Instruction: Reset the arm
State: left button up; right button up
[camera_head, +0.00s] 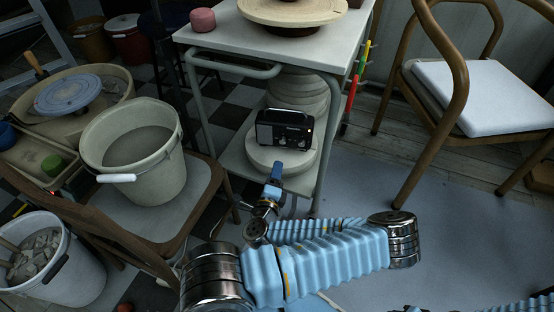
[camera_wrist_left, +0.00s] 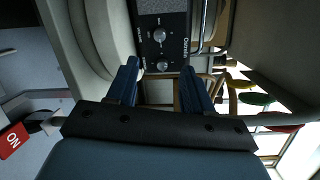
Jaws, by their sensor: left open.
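My left arm reaches across the lower middle of the head view, and its gripper (camera_head: 277,172) points at the cart's lower shelf. In the left wrist view the two blue fingers of this gripper (camera_wrist_left: 160,68) are apart, with nothing held between them. A black radio (camera_head: 284,129) with a grey speaker grille stands upright on a round pale slab (camera_head: 262,155) on that shelf. In the left wrist view the radio (camera_wrist_left: 163,25) is just beyond the fingertips, its knobs facing me. My right gripper is out of the frames.
The white cart (camera_head: 330,62) has a round board (camera_head: 290,8) and a pink cup (camera_head: 202,20) on top. A chair with a grey bucket (camera_head: 160,185) stands left. A wooden chair with a white seat (camera_head: 485,95) stands right.

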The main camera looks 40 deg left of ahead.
pick_arm(q)
jog(key=shift+s+d, duration=0.2)
jog(key=shift+s, duration=0.2)
